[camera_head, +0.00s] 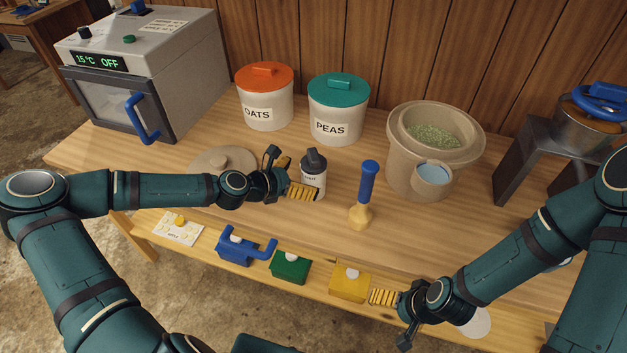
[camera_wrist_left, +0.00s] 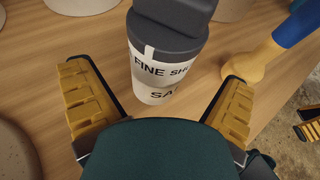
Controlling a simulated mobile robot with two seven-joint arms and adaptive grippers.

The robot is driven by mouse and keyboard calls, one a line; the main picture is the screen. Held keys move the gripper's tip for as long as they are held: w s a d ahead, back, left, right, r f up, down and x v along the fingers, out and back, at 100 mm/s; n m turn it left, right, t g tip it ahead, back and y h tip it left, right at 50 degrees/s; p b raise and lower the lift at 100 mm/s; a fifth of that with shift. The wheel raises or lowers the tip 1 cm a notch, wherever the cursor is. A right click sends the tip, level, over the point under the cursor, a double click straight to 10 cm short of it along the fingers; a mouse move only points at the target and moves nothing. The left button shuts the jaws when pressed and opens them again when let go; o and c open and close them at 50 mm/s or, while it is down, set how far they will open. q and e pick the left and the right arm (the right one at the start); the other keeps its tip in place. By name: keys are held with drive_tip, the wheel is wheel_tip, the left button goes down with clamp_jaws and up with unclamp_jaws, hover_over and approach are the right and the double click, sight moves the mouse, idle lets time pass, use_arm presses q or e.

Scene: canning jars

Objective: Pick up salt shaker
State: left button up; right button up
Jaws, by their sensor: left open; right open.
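The salt shaker (camera_head: 313,176) is a white cylinder with a dark grey cap, standing upright on the wooden table. In the left wrist view the shaker (camera_wrist_left: 165,55) shows the label "FINE SH… SA…" and stands ahead of and between the fingers. My left gripper (camera_head: 296,190) is open right beside the shaker at its left; in the wrist view its yellow fingers (camera_wrist_left: 160,105) are spread with a gap to either side of the shaker. My right gripper (camera_head: 384,297) is open and empty at the front right, near the yellow block on the lower front ledge.
A blue-handled tool (camera_head: 367,185) stands just right of the shaker. A round lid (camera_head: 222,161) lies behind my left arm. The oats canister (camera_head: 265,105), peas canister (camera_head: 338,115) and a beige bucket (camera_head: 401,150) stand behind. The front ledge holds a green block (camera_head: 290,268) and a yellow block (camera_head: 349,286).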

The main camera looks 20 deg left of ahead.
use_arm(q)
drive_tip(key=x, duration=0.4)
drive_tip(key=shift+d+f+b, duration=0.1)
drive_tip(key=shift+b, duration=0.3)
drive_tip(key=c, duration=1.3)
